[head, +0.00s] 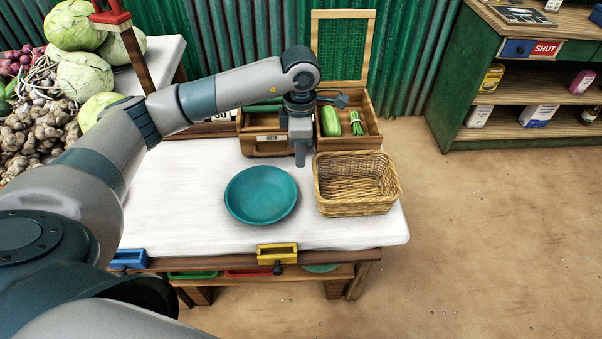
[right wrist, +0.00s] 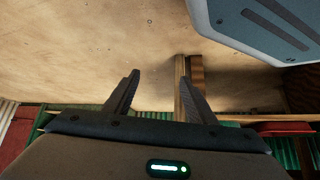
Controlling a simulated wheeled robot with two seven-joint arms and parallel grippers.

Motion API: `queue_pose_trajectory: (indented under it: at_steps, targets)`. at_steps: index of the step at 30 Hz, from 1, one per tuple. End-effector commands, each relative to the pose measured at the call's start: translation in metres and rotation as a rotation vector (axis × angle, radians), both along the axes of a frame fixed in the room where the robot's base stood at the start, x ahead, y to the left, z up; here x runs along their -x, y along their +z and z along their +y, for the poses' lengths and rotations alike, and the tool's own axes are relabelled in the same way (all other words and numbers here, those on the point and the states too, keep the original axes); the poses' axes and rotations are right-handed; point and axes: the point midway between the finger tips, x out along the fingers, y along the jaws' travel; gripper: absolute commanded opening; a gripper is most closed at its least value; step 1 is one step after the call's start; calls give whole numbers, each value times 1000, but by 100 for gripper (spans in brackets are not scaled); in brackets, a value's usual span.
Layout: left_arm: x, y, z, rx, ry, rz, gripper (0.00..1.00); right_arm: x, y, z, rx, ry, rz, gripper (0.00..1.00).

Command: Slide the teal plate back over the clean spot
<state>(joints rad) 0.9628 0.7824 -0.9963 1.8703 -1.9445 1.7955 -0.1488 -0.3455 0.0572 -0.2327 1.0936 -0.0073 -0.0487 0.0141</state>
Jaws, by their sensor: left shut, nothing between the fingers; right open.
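The teal plate (head: 261,194) lies on the white-topped table (head: 170,205), left of a wicker basket. No clean spot can be made out on the white top; anything under the plate is hidden. My left gripper (head: 300,163) points down behind and to the right of the plate, near the basket's back left corner. Its fingers are shut with nothing between them, and it is apart from the plate. My right gripper (right wrist: 155,95) shows in the right wrist view, open and empty, with the brown floor beyond it.
The wicker basket (head: 356,202) stands at the table's right. A wooden box (head: 348,142) with a cucumber (head: 331,121) and a green bunch (head: 356,123) stands behind. A yellow tray (head: 277,254) is at the front edge. The white top left of the plate is clear.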

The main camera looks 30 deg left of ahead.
Motion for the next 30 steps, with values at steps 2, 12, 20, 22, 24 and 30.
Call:
queue_pose_trajectory:
  at_steps: [2, 12, 20, 22, 24, 30]
  targets:
    - [0, -3, 0, 0, 0, 1, 0, 1, 0, -1, 2, -1, 4, 51]
    - [1, -39, -1, 1, 1, 4, 0, 21, -8, -10, 20, 0, 59, 51]
    - [1, -77, 0, 1, 1, 3, 0, 50, -21, -23, 47, -2, 139, 51]
    - [1, -85, -1, 2, 0, 2, 0, 58, -25, -27, 54, -1, 159, 51]
    - [1, -91, -1, 1, 0, 2, 0, 65, -28, -29, 59, -1, 177, 51]
    - [0, -99, -1, 2, 0, 0, 0, 74, -33, -32, 64, -2, 198, 51]
